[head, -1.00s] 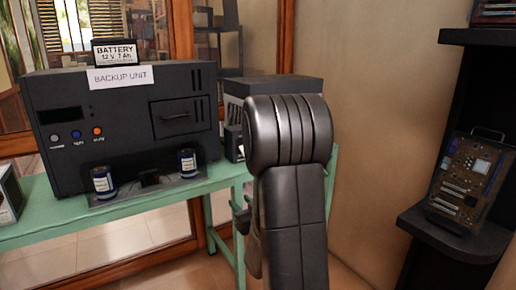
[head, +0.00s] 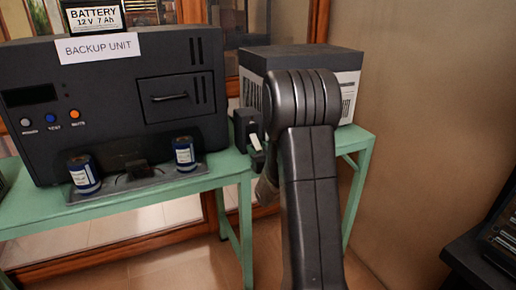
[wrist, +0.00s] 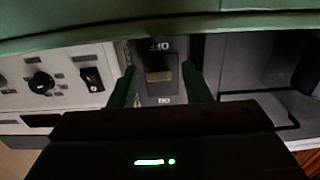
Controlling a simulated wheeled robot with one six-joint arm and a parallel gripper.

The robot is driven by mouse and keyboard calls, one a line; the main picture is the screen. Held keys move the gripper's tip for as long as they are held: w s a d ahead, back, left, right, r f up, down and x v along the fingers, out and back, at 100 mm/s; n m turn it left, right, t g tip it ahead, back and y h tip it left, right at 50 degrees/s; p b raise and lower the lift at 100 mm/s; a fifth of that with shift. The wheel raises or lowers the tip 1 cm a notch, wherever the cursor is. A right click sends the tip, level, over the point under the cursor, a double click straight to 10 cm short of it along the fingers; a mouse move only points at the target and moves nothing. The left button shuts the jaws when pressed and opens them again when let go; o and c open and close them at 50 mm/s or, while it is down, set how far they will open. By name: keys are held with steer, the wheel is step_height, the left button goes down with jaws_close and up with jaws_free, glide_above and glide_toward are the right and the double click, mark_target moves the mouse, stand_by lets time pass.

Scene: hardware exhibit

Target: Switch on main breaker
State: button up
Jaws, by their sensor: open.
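In the wrist view, a breaker-like switch unit (wrist: 160,76) with a grey toggle and small blurred labels above and below it lies straight ahead. My gripper (wrist: 160,85) is open, with one green finger on each side of this unit in the picture. I cannot tell whether the fingers touch it, or which position the toggle is in. In the head view my own arm hides my gripper and part of the table's right end. A small dark box (head: 243,128) stands there beside the backup unit.
The backup unit (head: 115,105) stands on the green table (head: 40,215), with two blue cylinders (head: 83,173) in front. A large grey box (head: 345,62) is behind my arm. The wrist view shows a pale panel (wrist: 60,55) with a knob and rocker switch. A dark shelf (head: 480,255) stands right.

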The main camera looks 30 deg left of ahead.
steer(key=shift+w+a, duration=0.45)
jaws_close()
